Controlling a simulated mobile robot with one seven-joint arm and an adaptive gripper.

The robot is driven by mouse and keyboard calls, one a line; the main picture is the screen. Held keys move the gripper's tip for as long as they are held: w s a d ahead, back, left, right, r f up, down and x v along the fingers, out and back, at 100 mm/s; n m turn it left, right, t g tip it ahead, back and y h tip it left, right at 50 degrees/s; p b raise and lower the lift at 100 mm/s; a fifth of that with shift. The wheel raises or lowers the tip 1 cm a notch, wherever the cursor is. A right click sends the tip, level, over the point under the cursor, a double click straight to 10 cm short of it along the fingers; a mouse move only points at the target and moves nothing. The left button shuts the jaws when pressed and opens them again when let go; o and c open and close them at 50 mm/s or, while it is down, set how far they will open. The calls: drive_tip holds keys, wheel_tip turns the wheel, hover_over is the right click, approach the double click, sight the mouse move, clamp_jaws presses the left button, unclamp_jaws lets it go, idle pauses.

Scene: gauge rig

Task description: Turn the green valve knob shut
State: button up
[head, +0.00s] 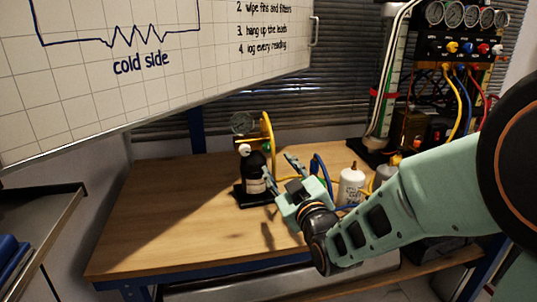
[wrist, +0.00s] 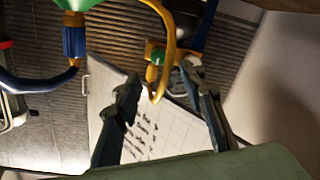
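A brass manifold block (head: 243,141) with a round gauge (head: 243,122) stands behind a dark bottle (head: 253,170) on the bench. In the wrist view, a small round green part (wrist: 158,57), which looks like the valve knob, sits on the brass fitting beside the yellow hose (wrist: 169,35). My gripper (head: 278,165) is near the bottle and hoses. In the wrist view my gripper (wrist: 160,76) has its fingers spread apart with nothing held. The green part appears beyond the fingertips, between them; no contact is clear.
A green part (wrist: 78,4) with a blue hose (wrist: 40,82) is cut off at the wrist view's top left. A white bottle (head: 351,185) stands right of my gripper. A gauge panel (head: 462,45) stands at back right. The wooden bench (head: 165,215) is bare at left.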

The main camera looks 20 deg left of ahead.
sight(269, 149)
drive_tip(key=x, duration=1)
drive_tip(key=shift+w, duration=0.15)
clamp_jaws()
